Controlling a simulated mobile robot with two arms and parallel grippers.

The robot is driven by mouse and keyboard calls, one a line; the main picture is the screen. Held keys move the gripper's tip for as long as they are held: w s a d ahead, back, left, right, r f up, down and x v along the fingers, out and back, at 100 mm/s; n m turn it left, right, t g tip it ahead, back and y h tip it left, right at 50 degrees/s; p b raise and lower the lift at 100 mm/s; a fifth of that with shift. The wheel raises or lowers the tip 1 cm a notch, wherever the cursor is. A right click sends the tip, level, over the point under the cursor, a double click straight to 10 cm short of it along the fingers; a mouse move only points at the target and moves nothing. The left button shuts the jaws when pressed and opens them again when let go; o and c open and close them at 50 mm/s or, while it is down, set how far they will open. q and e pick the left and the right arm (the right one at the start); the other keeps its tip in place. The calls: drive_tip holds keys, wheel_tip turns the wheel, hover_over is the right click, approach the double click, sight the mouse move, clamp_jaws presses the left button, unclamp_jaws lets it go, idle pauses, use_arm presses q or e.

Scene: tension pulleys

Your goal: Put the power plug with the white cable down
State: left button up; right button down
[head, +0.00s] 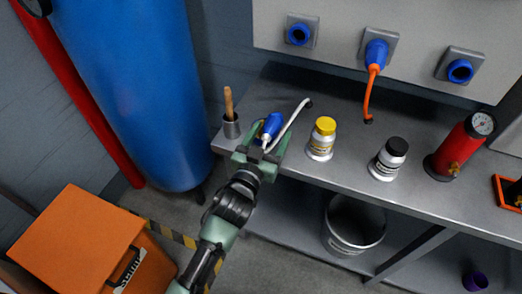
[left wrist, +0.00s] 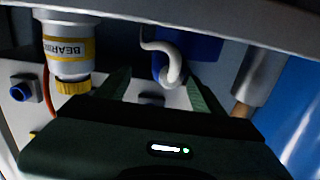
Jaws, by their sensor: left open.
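The blue power plug with the white cable (head: 271,125) is on the metal bench near its left front edge. Its white cable (head: 290,122) curves back to a dark hole in the bench top. My left gripper (head: 264,146) is open, with its green fingers at the front of the plug. In the left wrist view the blue plug (left wrist: 200,45) and white cable (left wrist: 172,68) lie between and beyond the spread fingers (left wrist: 158,92). I cannot tell whether a finger touches the plug. My right gripper is not in view.
A metal cup with a wooden handle (head: 231,127) stands just left of the plug. A yellow-capped bottle (head: 319,147) and a black-capped bottle (head: 387,163) stand to the right. Behind, a wall panel has blue sockets (head: 299,33), the middle one holding an orange-cabled plug (head: 376,53).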

use_arm(q)
drive_tip(key=v, duration=0.8)
drive_tip(key=shift+s, duration=0.1)
drive_tip(key=s+a+f+g+y, duration=0.1)
drive_tip(key=s+a+f+g, duration=0.15)
drive_tip(key=f, duration=0.85)
drive_tip(key=s+a+f+g+y, duration=0.1)
drive_tip(key=s+a+f+g, duration=0.15)
drive_tip(key=f, duration=0.85)
drive_tip(key=s+a+f+g+y, duration=0.15)
drive_tip(key=s+f, duration=0.25)
drive_tip(key=f, duration=0.8)
drive_tip(key=s+a+f+g, duration=0.3)
drive_tip(key=s+f, duration=0.4)
drive_tip(key=s, duration=0.4)
drive_tip(key=s+a+f+g+y, duration=0.1)
drive_tip(key=s+a+f+g, duration=0.2)
drive_tip(key=s+a+f, duration=0.3)
drive_tip(key=s+a+f+n+g+y, duration=0.1)
drive_tip(key=s+a+f+g, duration=0.2)
drive_tip(key=s+f, duration=0.5)
drive_tip(key=s+a, duration=0.1)
drive_tip(key=s, duration=0.7)
drive_tip(key=shift+a+f+g, duration=0.2)
drive_tip(key=shift+f+g, duration=0.15)
drive_tip(key=shift+r, duration=0.15)
